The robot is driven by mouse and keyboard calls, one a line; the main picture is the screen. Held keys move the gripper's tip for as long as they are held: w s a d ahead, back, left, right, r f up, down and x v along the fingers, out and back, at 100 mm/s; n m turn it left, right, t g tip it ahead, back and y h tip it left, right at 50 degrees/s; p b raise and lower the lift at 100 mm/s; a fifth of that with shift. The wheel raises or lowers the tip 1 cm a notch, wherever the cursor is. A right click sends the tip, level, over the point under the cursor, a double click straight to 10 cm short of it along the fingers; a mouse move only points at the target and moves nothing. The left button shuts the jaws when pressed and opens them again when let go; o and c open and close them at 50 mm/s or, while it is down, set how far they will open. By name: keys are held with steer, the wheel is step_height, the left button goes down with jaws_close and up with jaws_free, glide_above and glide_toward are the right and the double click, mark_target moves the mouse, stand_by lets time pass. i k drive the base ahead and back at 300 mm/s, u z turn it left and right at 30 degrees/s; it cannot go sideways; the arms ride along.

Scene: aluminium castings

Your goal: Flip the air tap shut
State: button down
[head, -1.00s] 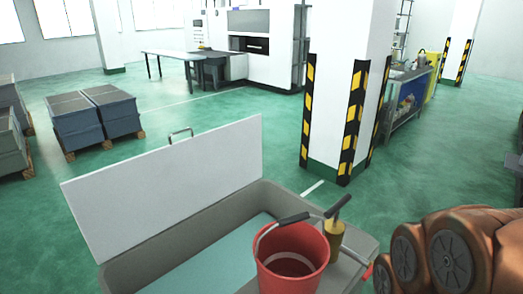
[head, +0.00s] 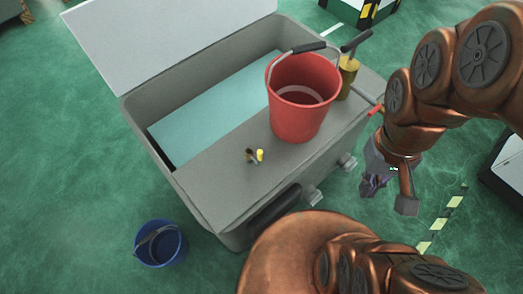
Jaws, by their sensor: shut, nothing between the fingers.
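A small red lever (head: 375,109), which looks like the air tap's handle, sticks out at the right edge of the grey chest, right of the red bucket. My arm partly covers the area beside it, and the tap's body cannot be made out. My gripper (head: 374,188) hangs off the chest's right side, below the lever in the picture and apart from it. It is shut and empty, pointing down over the green floor.
The grey chest (head: 205,190) has its lid open. On it stand a red bucket (head: 298,115) and a brass cylinder with a black handle (head: 348,78). Small fittings (head: 346,161) stick out of its near side. A blue bucket (head: 160,245) stands on the floor.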

mark_target(259, 159)
steer(key=u, duration=2.4)
steer(key=k, duration=0.5)
steer(key=u, duration=0.8)
